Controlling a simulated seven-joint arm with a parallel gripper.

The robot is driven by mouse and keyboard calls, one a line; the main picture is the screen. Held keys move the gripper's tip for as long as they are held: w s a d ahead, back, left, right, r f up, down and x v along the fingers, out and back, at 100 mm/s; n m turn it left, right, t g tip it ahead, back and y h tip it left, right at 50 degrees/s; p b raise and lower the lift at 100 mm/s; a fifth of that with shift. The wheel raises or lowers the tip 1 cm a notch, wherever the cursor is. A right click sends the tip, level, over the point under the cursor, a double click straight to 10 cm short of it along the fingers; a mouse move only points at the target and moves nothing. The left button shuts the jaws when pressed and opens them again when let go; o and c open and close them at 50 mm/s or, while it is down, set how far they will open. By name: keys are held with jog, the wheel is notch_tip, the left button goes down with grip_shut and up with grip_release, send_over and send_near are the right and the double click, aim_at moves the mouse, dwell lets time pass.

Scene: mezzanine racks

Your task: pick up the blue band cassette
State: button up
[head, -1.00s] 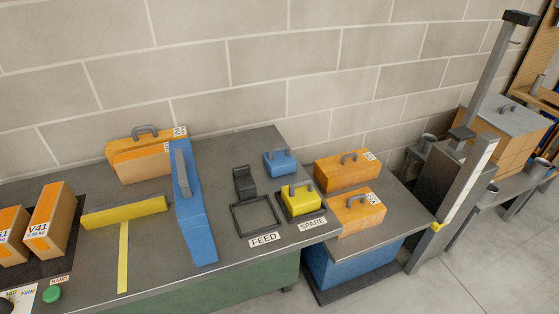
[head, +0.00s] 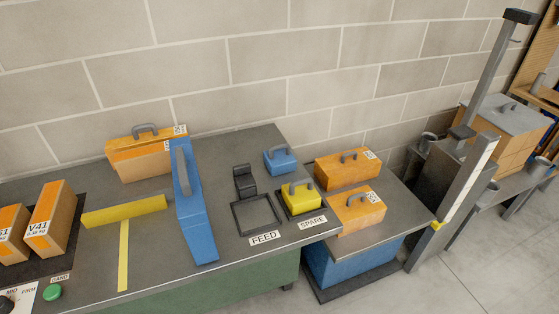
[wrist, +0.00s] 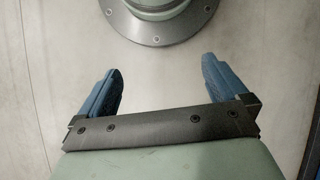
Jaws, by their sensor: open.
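The blue band cassette (head: 281,161), a small blue block with a grey handle on top, stands on the grey bench near its back right corner in the head view. A yellow cassette (head: 299,203) of like shape stands in front of it at the SPARE label. The empty dark FEED frame (head: 257,215) lies to the left. My gripper (wrist: 161,65) shows only in the wrist view, its two blue fingers wide apart with nothing between them. The wrist view shows pale floor and a round bolted base beyond the fingers, no cassette.
A tall blue box (head: 196,225) with a grey handle stands left of the frame. A yellow bar (head: 124,211) and orange boxes (head: 140,160) are further left. Two orange cases (head: 345,172) sit on a lower stand to the right. A brick wall runs behind.

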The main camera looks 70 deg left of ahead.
jog(key=w+a+r+n+t+h, duration=0.1)
jog(key=w+a+r+n, duration=0.2)
jog(key=w+a, duration=0.75)
jog(key=w+a+r+n+t, duration=0.2)
jog(key=w+a+r, duration=0.1)
jog(key=w+a, duration=0.75)
jog(key=w+a+r+n, duration=0.1)
jog(key=a+r, duration=0.3)
jog(key=a, duration=0.6)
jog(key=a+r+n+t, duration=0.1)
jog(key=a+r+n, duration=0.1)
jog(key=a+r, duration=0.5)
jog(key=w+a+r+n, duration=0.1)
jog(key=a+r, duration=0.1)
jog(key=a, duration=1)
jog(key=s+a+r+n+t+y, duration=0.1)
jog(key=s+a+r, duration=0.1)
jog(key=a+r, duration=0.4)
jog(key=s+a+r+n, duration=0.1)
jog(key=s+a+r, duration=0.15)
jog(key=a, duration=0.55)
jog(key=n+t+y, duration=0.1)
jog(key=n+y, duration=0.1)
jog(key=n, duration=0.3)
send_near(280, 146)
jog(key=f, duration=0.3)
jog(key=a+f, duration=0.1)
jog(key=f, duration=0.6)
jog(key=shift+a+f, duration=0.15)
jog(key=shift+f, duration=0.2)
